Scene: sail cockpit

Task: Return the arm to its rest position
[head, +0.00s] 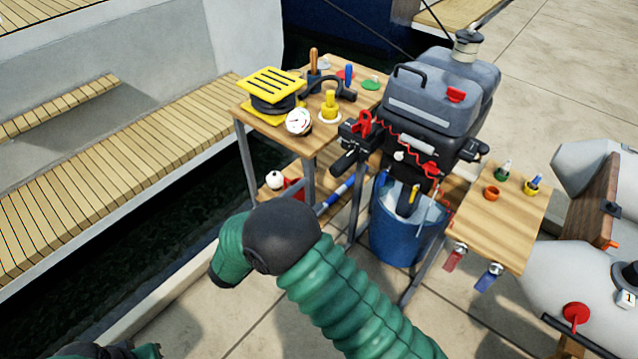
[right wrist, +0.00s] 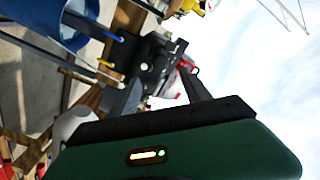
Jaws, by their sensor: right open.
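My right arm (head: 345,290) in green sleeving comes in from the bottom of the head view. It bends at a dark joint (head: 283,238), and its far part drops away to the left. Its fingers cannot be made out in the head view. In the right wrist view my right gripper (right wrist: 162,85) has its two dark fingers spread, with nothing visibly held between them. A dark green and black part, likely of my left arm, shows at the bottom left edge of the head view. My left gripper cannot be made out.
A wooden bench (head: 350,85) carries a yellow slatted piece, a gauge and tools. A boat with slatted seats (head: 150,160) lies left; an inflatable is right.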

